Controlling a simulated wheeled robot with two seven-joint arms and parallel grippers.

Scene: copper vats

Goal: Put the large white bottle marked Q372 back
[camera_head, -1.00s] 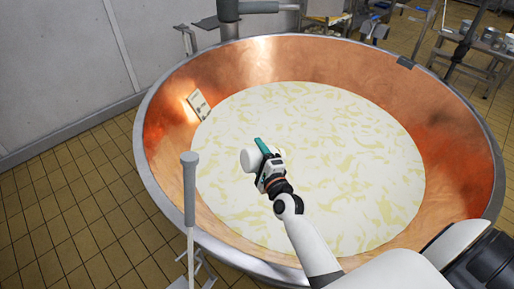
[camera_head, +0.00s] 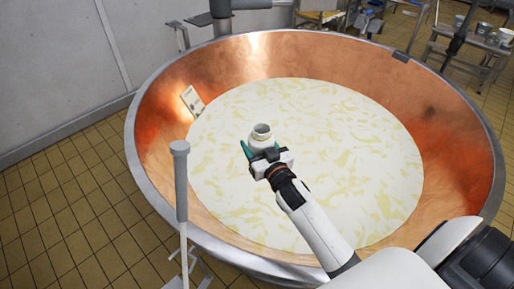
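A white bottle (camera_head: 261,134) is between the teal fingers of my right gripper (camera_head: 262,149), whose arm comes in from the lower right. The gripper appears shut on the bottle's body, over the vat. The bottle's open round mouth faces up and toward the camera. No marking can be read on it, and its lower part is hidden by the gripper. My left gripper is not in view.
The large copper vat (camera_head: 451,150) holds a pale, yellow-streaked liquid (camera_head: 340,150). A grey-handled upright rod (camera_head: 180,185) stands at its near left rim. A labelled card (camera_head: 192,101) leans inside the left wall. Tables with buckets (camera_head: 478,40) stand far right. Tiled floor lies clear at left.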

